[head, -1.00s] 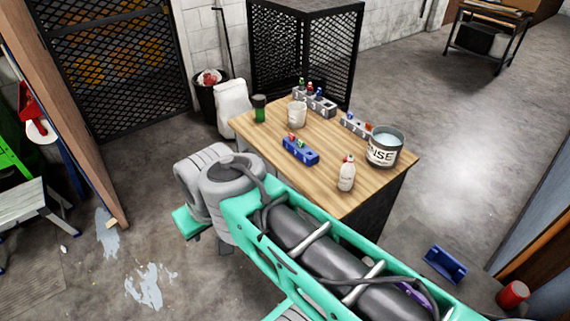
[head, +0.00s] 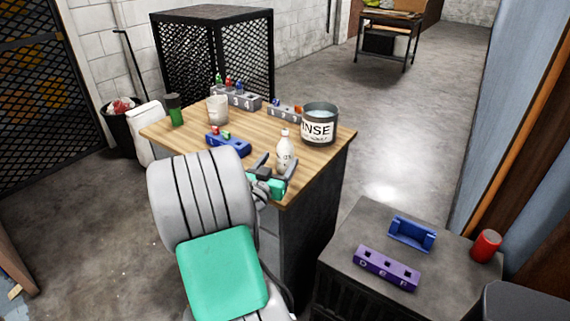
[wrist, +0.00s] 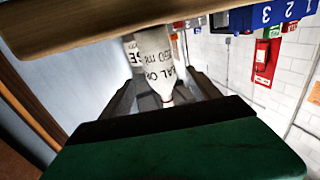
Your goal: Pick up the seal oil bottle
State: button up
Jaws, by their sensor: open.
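The seal oil bottle (head: 285,150) is white with a dark printed label and stands upright near the front right edge of the wooden table (head: 318,160). In the wrist view the bottle (wrist: 152,62) appears upside down, with part of its label readable. My gripper (head: 277,166) is open at the table's front edge, its dark fingers on either side of the bottle. In the wrist view my gripper (wrist: 162,88) has the bottle's narrow upper part between its fingers. I cannot tell whether either finger touches it.
A grey "RINSE" bucket (head: 320,124) stands close behind the bottle to the right. A blue holder (head: 228,145), white cup (head: 217,110), green-and-black container (head: 174,110) and grey numbered holders (head: 240,101) share the table. A lower dark cabinet (head: 350,235) at right holds a purple block (head: 386,268).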

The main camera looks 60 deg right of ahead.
aim_at(282, 155)
jog(key=d, duration=0.2)
jog(key=d+p, duration=0.1)
jog(key=d, duration=0.3)
jog(key=shift+w+r+p, duration=0.1)
jog(key=shift+w+p, duration=0.2)
jog(key=shift+p, duration=0.05)
jog(key=shift+a, duration=0.1)
grip_shut()
